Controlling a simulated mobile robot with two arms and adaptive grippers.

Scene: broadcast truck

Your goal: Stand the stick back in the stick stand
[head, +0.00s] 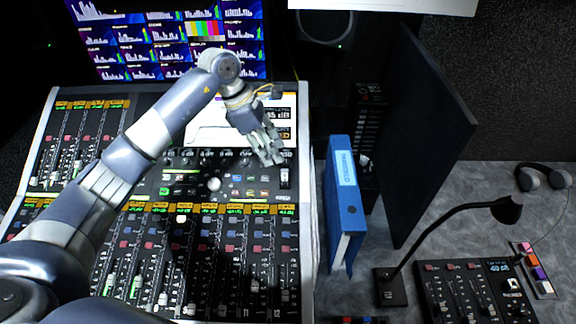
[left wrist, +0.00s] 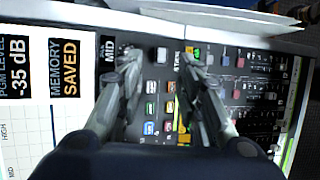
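My left gripper (head: 268,152) hangs over the upper right part of the mixing console, below its bright display. In the left wrist view the two fingers (left wrist: 160,62) are apart, with console panel visible between them and nothing clearly held. A small grey piece shows between the fingertips; I cannot tell if it is a console key or a loose thing. I cannot pick out the stick with certainty. A small rack with purple, orange and pale pieces (head: 535,270) lies at the far right; I cannot tell if it is the stick stand. My right gripper is out of view.
The console (head: 307,215) fills the left and middle. A blue binder (head: 342,205) and a dark upright panel (head: 425,150) stand right of it. A desk lamp (head: 392,288), a small control panel (head: 470,290) and headphones (head: 545,177) occupy the grey desk.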

